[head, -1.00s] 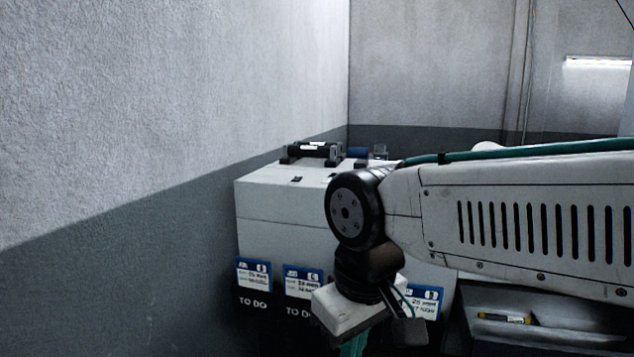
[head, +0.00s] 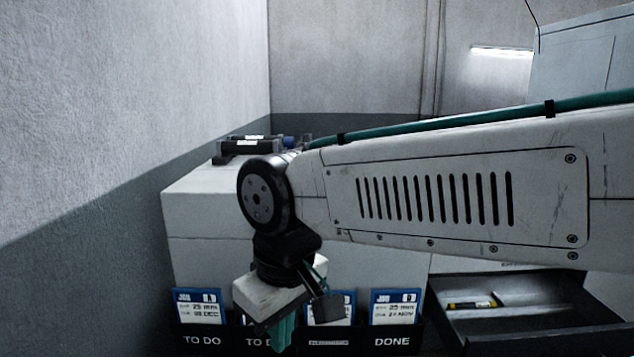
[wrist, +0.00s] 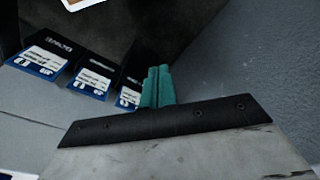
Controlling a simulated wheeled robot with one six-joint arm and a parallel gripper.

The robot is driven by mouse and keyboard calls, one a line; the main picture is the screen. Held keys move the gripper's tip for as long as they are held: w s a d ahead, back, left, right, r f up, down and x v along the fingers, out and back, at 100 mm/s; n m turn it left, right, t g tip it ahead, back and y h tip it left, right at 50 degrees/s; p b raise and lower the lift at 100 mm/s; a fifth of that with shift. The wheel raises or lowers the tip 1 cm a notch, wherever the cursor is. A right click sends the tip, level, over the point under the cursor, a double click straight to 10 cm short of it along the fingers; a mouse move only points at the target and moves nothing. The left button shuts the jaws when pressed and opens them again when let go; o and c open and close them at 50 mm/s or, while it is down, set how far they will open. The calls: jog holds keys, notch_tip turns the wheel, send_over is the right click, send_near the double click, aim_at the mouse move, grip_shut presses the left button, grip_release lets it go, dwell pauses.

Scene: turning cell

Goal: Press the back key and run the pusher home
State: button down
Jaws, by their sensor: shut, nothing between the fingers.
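My gripper (head: 283,335) points down in front of the pale cabinet, and its teal fingers also show in the wrist view (wrist: 157,85). The fingers are shut with nothing between them. No back key or pusher can be made out in either view. A dark cylindrical device (head: 245,147) lies on top of the cabinet, behind my arm; I cannot tell what it is.
A row of black card holders (head: 392,336), marked TO DO and DONE, stands along the cabinet (head: 205,215) with blue-edged job cards. An open drawer (head: 530,310) at right holds a yellow-and-black item (head: 472,305). A wall closes the left side.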

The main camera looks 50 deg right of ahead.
jog(key=w+d+r+m+t+h, duration=0.1)
jog(key=w+d+r+m, duration=0.2)
jog(key=w, duration=0.2)
jog(key=w+d+r+m+t, duration=0.1)
jog(key=w+d+r+m, duration=0.1)
jog(key=w+d+r, duration=0.3)
jog(key=w+d+r+m+t+h, duration=0.1)
jog(key=w+d+r+m, duration=0.2)
jog(key=d, duration=0.7)
jog(key=w+d+r+m+t+h, duration=0.1)
jog(key=w+d+r+m+h, duration=0.1)
jog(key=w+d+r+m, duration=0.2)
jog(key=w+d+r+m+t+h, duration=0.1)
jog(key=w+d+r+m, duration=0.3)
jog(key=w+d, duration=0.4)
jog(key=d+m+h, duration=0.1)
jog(key=d, duration=0.6)
jog(key=shift+w+d+m, duration=0.35)
jog(key=shift+m, duration=0.05)
jog(key=shift+f, duration=0.1)
jog(key=shift+f, duration=4.35)
jog(key=shift+f, duration=0.4)
